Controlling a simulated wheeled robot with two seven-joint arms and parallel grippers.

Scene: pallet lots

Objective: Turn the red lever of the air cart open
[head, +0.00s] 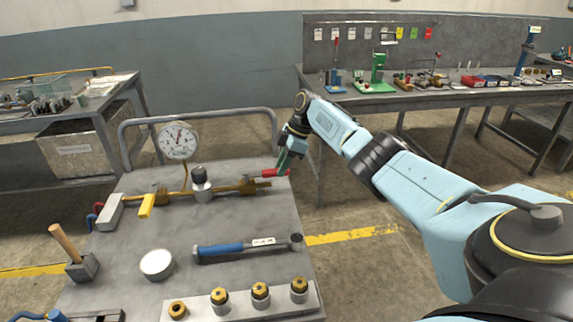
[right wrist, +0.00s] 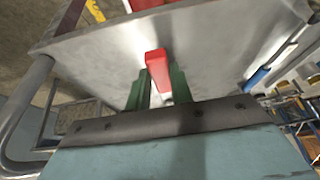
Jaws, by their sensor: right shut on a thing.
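The air cart (head: 225,225) is a grey-topped cart with a brass pipe line (head: 228,188) along its far part. The red lever (head: 270,172) sits at the right end of that line, above a brass valve body (head: 249,186), and points right, roughly along the pipe. My right gripper (head: 284,167) is shut on the lever's outer end at the cart's right edge. In the right wrist view the red lever (right wrist: 156,64) shows between the two green fingers (right wrist: 160,88). The fingertips are partly hidden in the head view. My left gripper is in neither view.
A pressure gauge (head: 178,141) and a yellow lever (head: 147,206) stand on the same line. A blue-handled wrench (head: 225,248), a white round lid (head: 157,264) and several brass fittings (head: 260,293) lie nearer. A rail (head: 200,116) runs along the far edge. A workbench (head: 440,100) stands behind.

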